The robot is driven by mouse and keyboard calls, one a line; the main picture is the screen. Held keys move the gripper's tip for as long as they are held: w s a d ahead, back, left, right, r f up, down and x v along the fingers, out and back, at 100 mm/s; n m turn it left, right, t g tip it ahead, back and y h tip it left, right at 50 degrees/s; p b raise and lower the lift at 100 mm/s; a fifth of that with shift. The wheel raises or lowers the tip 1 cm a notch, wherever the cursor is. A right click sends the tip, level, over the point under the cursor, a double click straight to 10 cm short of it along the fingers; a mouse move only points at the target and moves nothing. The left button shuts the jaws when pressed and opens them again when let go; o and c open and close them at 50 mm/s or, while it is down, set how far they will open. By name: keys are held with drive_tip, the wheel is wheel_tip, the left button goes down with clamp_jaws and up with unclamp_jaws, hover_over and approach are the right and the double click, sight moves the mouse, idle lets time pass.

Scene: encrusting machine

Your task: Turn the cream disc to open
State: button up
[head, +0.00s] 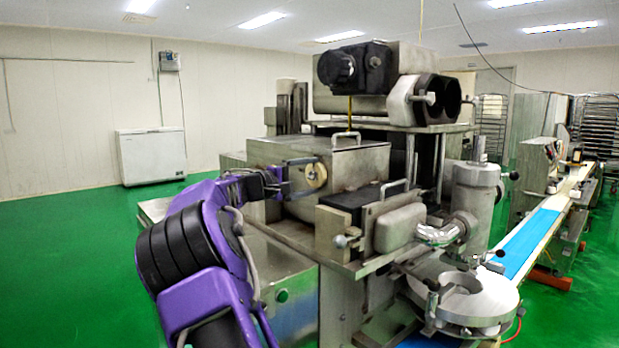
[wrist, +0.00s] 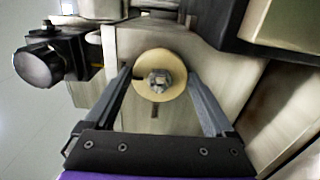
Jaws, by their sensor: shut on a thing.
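The cream disc (head: 316,175) is a round, flat knob on the side of the steel housing (head: 345,160) of the machine. In the wrist view the disc (wrist: 160,59) sits face-on, with a metal nut (wrist: 158,82) at its centre and a dark notch at its left edge. My gripper (head: 309,176) reaches it from the left. In the wrist view, the two grey fingers of my gripper (wrist: 160,76) lie on the left and right of the disc, shut on its rim. The exact finger contact is hard to see.
A black motor unit (head: 355,68) sits above the housing. A grey rounded box (head: 399,228) and a lever with a ball knob (head: 341,241) stand to the right of the disc. A blue conveyor (head: 530,238) runs at the right. Green floor is clear at the left.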

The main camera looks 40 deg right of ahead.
drive_tip(key=o, duration=1.1)
drive_tip(key=a, duration=0.5)
drive_tip(key=s+a+b, duration=0.1)
drive_tip(key=a, duration=1.1)
drive_tip(key=shift+s+a+b, duration=0.2)
drive_tip(key=shift+b, duration=0.1)
